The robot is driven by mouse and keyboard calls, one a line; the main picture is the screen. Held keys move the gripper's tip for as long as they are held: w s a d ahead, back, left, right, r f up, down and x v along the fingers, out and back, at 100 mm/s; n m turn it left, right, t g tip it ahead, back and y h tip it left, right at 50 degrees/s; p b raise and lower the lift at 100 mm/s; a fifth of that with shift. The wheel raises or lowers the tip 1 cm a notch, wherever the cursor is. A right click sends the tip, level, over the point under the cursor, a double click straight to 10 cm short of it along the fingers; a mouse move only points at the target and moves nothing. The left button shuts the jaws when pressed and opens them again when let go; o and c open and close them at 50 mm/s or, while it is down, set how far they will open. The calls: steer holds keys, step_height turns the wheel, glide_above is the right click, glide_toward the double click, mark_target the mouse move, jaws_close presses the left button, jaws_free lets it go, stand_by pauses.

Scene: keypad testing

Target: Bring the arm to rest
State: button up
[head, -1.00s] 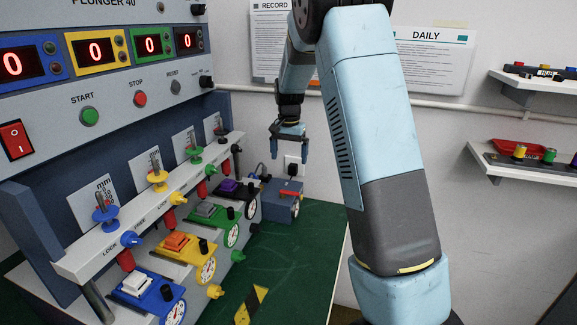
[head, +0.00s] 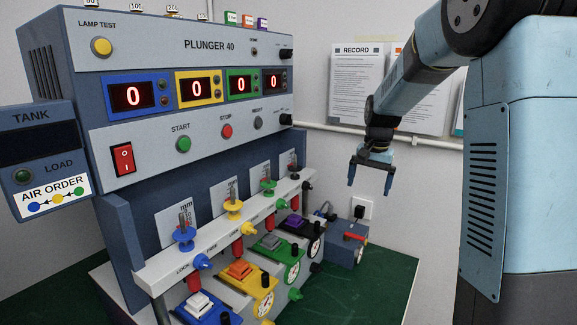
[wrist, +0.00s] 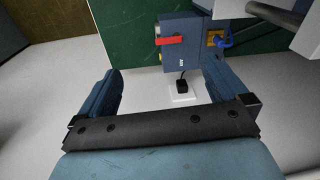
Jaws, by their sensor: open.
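My gripper (head: 370,184) hangs at the end of my light-blue arm, fingers pointing down, in the right half of the head view. It is open and empty. It is in the air in front of the back wall, to the right of the keypad machine (head: 205,50) and above the small blue box (head: 345,246) with a red handle. In the wrist view, my two fingers (wrist: 165,95) stand wide apart with nothing between them. Beyond them are the blue box (wrist: 190,62) and a wall socket with a black plug (wrist: 182,86).
A TANK unit (head: 40,150) stands at the left. The green table top (head: 385,285) is bare at the right. A white pipe (head: 430,143) and paper sheets (head: 352,95) are on the wall.

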steer(key=s+r+n+t, duration=0.1)
steer(key=s+r, duration=0.3)
steer(key=s, duration=0.4)
steer(key=s+r+n+t, duration=0.1)
steer(key=s+r+n, duration=0.1)
steer(key=s+r, duration=0.5)
steer(key=s+f+n+t, duration=0.2)
steer(key=s+f, duration=0.1)
steer(key=s, duration=1.4)
steer(key=shift+s+a+f+n, duration=0.2)
steer(key=shift+a+n, duration=0.1)
steer(key=shift+a, duration=0.15)
